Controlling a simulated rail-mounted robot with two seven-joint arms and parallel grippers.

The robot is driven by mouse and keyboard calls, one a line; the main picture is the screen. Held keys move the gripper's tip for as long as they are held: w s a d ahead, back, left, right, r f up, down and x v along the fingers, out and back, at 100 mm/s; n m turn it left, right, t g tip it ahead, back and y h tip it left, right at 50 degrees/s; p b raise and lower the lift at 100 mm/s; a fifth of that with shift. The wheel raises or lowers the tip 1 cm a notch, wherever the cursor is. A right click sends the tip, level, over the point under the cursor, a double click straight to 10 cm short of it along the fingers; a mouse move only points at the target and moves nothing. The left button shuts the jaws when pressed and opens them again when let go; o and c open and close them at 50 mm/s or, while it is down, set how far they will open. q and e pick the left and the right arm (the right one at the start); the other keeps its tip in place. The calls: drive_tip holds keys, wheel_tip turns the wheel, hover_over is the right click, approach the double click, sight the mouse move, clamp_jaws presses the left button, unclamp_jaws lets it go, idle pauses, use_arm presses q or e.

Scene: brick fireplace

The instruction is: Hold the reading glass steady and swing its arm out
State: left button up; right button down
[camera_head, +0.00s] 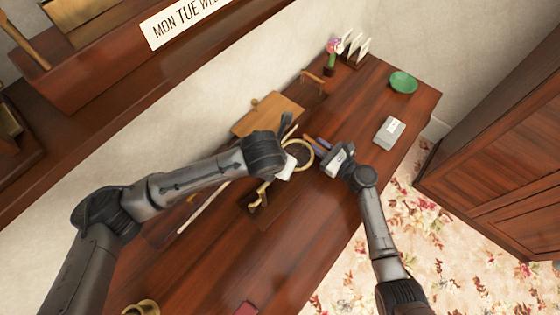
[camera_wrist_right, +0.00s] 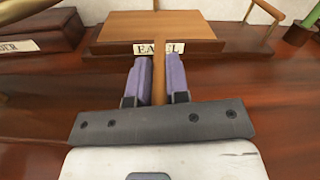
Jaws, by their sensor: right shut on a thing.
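The reading glass (camera_head: 312,151) shows as a round brass-coloured ring on the desk between my two grippers. A brass piece (camera_head: 262,192) stands just left of and below it. My right gripper (camera_head: 318,142) reaches in from the right beside the ring. In the right wrist view its purple fingers (camera_wrist_right: 158,75) are closed on a thin brown rod (camera_wrist_right: 159,62), which I take to be part of the reading glass. My left gripper (camera_head: 285,172) is close to the ring's left side. Its fingers are too hidden to tell their state.
A wooden easel board (camera_head: 268,115) stands behind the ring; its label (camera_wrist_right: 172,48) is partly covered by the rod. A green dish (camera_head: 403,82), a grey box (camera_head: 389,131) and a flower vase (camera_head: 331,65) sit farther back. The desk front (camera_head: 290,235) is mostly clear.

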use_arm(q)
clamp_jaws()
idle(0.3)
drive_tip(key=shift+s+d, duration=0.1)
drive_tip(key=s+m+g, duration=0.1)
drive_tip(key=m, duration=0.2)
drive_tip(key=s+d+m+g+h, duration=0.1)
drive_tip(key=s+m, duration=0.1)
drive_tip(key=m, duration=0.1)
drive_tip(key=s+d+m+h, duration=0.1)
drive_tip(key=s+m, duration=0.1)
drive_tip(key=shift+r+m+g, duration=0.1)
drive_tip(key=shift+m+g, duration=0.3)
idle(0.3)
idle(0.4)
